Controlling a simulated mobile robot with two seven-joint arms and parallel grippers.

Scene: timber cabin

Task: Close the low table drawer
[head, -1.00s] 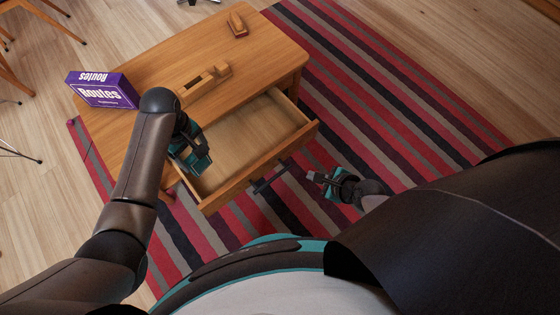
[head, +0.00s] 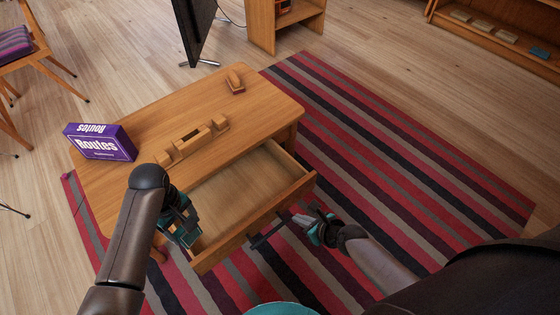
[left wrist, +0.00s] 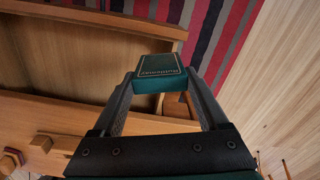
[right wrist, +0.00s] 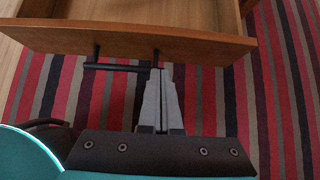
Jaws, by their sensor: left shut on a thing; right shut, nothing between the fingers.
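The low wooden table (head: 250,105) has its drawer (head: 255,222) pulled out; the visible part of its inside is empty. A dark bar handle (head: 268,235) is on the drawer front; it also shows in the right wrist view (right wrist: 115,67). My right gripper (head: 300,220) is shut and empty, its fingertips by the handle's right end; I cannot tell whether they touch. My left gripper (head: 182,226) is shut on a small dark green box (left wrist: 160,78) with gold lettering, by the drawer's left side.
A purple "Routes" box (head: 100,142) and small wooden pieces (head: 190,140) are on the tabletop. A striped rug (head: 400,150) lies under the table, clear to the right. A chair (head: 35,65) stands at the left and shelves (head: 500,30) at the back.

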